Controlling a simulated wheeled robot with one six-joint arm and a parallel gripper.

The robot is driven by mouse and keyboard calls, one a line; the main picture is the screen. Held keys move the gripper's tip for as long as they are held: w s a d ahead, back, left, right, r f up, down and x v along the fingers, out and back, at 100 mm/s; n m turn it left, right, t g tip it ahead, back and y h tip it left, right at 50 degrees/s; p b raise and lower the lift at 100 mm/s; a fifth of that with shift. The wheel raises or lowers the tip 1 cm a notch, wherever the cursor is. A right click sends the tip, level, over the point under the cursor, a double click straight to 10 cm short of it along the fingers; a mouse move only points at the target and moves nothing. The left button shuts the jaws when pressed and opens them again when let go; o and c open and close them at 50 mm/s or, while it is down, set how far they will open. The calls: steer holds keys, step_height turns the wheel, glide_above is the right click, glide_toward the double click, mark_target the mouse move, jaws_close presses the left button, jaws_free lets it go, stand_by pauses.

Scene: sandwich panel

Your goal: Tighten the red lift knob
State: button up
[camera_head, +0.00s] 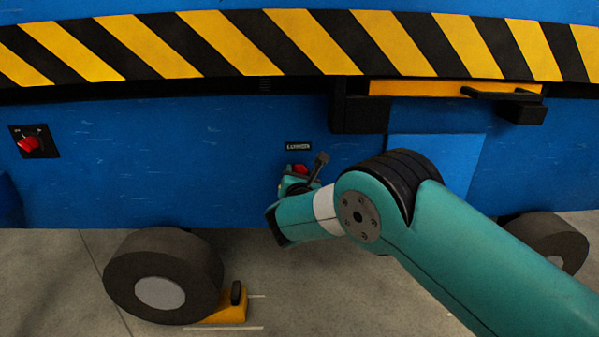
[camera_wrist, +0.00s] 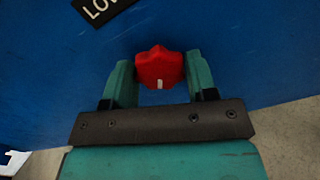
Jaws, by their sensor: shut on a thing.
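The red lift knob (camera_wrist: 160,68) is on the blue panel, below a black label (camera_wrist: 100,8) that is cut off by the frame edge. A short white mark shows on the knob's lower edge. My gripper (camera_wrist: 160,76) is shut on the knob, with one teal finger on each side of it. In the head view the knob (camera_head: 299,169) shows only in part, below the dark label plate (camera_head: 298,146). My gripper (camera_head: 300,178) and wrist hide the rest of it.
Another red switch (camera_head: 30,144) on a black plate is at the far left. A yellow bar with a black handle (camera_head: 500,93) juts out at the upper right. A dark wheel (camera_head: 165,265) with a yellow chock (camera_head: 228,308) stands below left.

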steer(key=shift+r+m+b, duration=0.2)
steer(key=shift+m+b, duration=1.35)
steer(key=shift+m, duration=13.55)
steer(key=o, duration=0.9)
